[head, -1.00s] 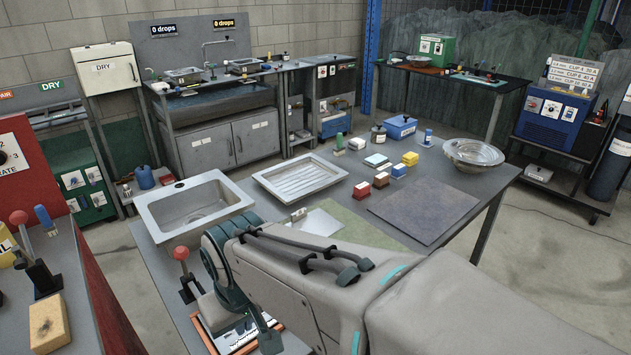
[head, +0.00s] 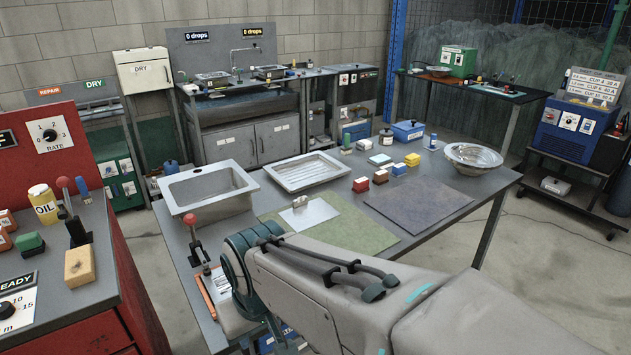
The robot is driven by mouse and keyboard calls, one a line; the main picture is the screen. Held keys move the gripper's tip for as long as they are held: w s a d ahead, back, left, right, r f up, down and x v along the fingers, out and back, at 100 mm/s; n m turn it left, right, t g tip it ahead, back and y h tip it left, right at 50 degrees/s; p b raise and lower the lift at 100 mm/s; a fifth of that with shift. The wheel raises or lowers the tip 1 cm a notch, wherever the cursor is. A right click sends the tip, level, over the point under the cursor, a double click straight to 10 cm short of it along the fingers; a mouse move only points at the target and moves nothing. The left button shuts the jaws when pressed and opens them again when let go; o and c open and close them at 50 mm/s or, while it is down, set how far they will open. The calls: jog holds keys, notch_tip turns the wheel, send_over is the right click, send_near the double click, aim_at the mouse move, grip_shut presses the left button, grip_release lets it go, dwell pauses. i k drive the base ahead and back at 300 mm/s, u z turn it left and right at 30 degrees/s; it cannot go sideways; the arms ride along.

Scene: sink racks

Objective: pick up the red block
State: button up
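Two small red blocks with paler lower sides stand on the grey workbench, right of the ribbed white tray: a front red block (head: 361,185) and a back red block (head: 381,177). I cannot tell which one the task means. My arm reaches in from the lower right and bends down at the bench's near left edge, well short of both blocks. My gripper's fingers are hidden behind and below the arm, so I cannot see their state.
A blue block (head: 399,169) and a yellow block (head: 412,160) stand just behind the red ones. The ribbed tray (head: 305,171), a sink (head: 207,190), a dark mat (head: 420,205) and a metal bowl (head: 473,158) are nearby. A red cabinet (head: 125,300) stands at left.

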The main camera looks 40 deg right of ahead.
aim_at(361, 184)
jog(key=u, duration=2.75)
jog(key=k, duration=2.45)
jog(key=z, duration=2.2)
jog(key=i, duration=0.95)
jog(key=z, duration=0.05)
